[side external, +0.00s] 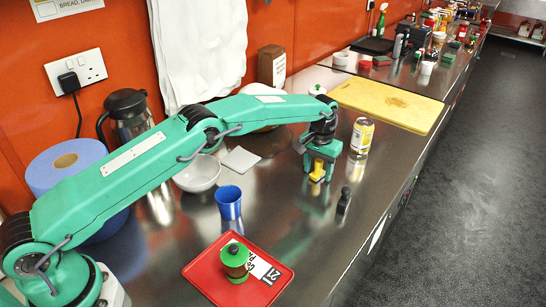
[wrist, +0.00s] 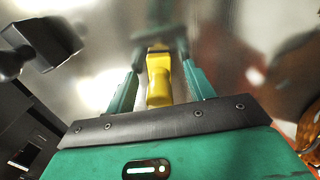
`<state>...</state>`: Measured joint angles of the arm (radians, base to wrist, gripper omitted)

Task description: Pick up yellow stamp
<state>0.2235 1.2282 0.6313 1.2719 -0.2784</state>
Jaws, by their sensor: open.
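The yellow stamp (side external: 317,171) stands on the steel counter below my gripper (side external: 318,165) in the side view. In the wrist view the yellow stamp (wrist: 159,78) lies between the two green fingers of my gripper (wrist: 160,85), with a gap visible on each side. My gripper is open and points down around the stamp's upper part. The fingers hide part of the stamp in the side view.
A black stamp (side external: 344,200) stands to the right; it also shows in the wrist view (wrist: 45,43). A blue cup (side external: 228,203), white bowl (side external: 198,174) and red tray (side external: 205,265) are left. The counter in front is clear.

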